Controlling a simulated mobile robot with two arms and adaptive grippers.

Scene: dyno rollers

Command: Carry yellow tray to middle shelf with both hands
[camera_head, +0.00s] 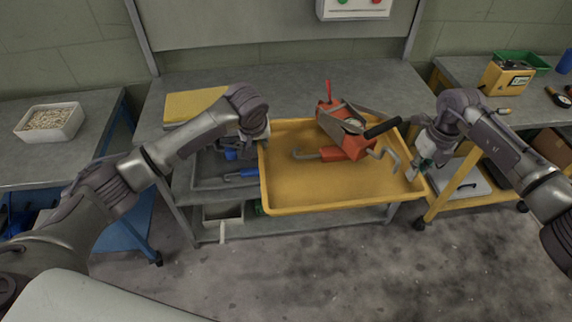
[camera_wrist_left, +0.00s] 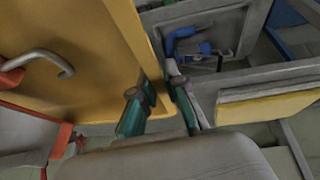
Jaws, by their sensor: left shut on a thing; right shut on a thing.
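The yellow tray (camera_head: 330,185) is held roughly level in front of the grey bench, seen from above. Red and grey tools (camera_head: 345,145), one with a black handle, lie in it. My left gripper (camera_head: 262,140) is shut on the tray's left rim; in the left wrist view its green-tipped fingers (camera_wrist_left: 160,103) straddle the yellow wall (camera_wrist_left: 105,50). My right gripper (camera_head: 418,162) is shut on the tray's right rim. A grey shelf (camera_head: 205,183) shows below the bench top, left of the tray; which shelf is the middle one I cannot tell. The tray hides much of it.
The grey bench top (camera_head: 300,82) behind is mostly clear, with a yellow item (camera_head: 190,105) at left. Blue tools (camera_head: 240,174) lie in a grey tray below. A white bin (camera_head: 50,122) is on the left table. A yellow cart (camera_head: 452,190) stands close on the right.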

